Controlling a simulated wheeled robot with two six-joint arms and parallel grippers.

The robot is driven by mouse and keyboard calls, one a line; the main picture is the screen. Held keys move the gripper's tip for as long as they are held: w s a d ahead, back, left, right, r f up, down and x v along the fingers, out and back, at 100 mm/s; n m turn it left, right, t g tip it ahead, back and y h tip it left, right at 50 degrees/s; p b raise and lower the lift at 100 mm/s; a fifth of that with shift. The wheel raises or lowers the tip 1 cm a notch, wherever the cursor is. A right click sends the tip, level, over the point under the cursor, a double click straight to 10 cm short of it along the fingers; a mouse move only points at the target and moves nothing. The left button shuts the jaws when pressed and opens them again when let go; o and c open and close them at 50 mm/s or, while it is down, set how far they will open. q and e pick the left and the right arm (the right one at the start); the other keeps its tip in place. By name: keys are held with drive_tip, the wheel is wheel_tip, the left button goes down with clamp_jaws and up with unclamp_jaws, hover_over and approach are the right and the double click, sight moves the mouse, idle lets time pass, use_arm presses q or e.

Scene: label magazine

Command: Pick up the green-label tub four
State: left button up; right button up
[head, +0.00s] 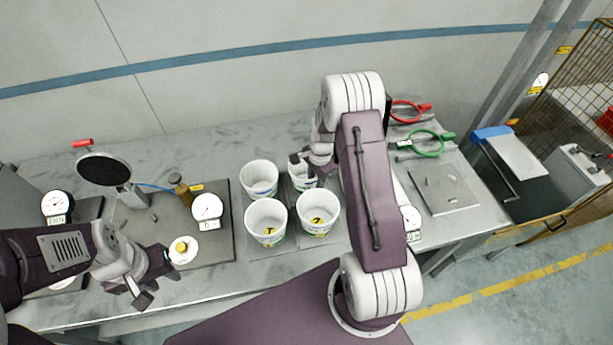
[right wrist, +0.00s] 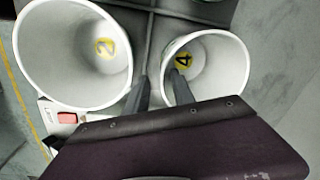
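Tub four (right wrist: 212,62) is a white open tub with a yellow "4" patch inside. In the head view it is the back right tub (head: 305,186), partly hidden by my right arm. My right gripper (right wrist: 158,82) is at its near rim, fingers apart. One finger overlaps the tub's opening and the other is outside, towards tub two (right wrist: 75,55); contact with the wall is unclear. The outer label of tub four is hidden. My left gripper (head: 158,281) is open and empty, low at the left by the bench's front edge.
Two more white tubs stand at the front left (head: 266,220) and back left (head: 259,178), close together with tub two at front right. A dial gauge (head: 207,208) stands left of them. Red (head: 408,109) and green (head: 428,145) ring-shaped tools lie at the back right.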

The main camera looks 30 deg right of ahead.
sight(314, 186)
drive_tip(key=f+p, duration=0.1)
drive_tip(key=f, duration=0.1)
drive_tip(key=w+f+p, duration=0.1)
drive_tip(key=f, duration=0.1)
drive_tip(key=shift+f, duration=0.6)
drive_tip(key=shift+s, duration=0.1)
clamp_jaws()
drive_tip(key=shift+r, duration=0.2)
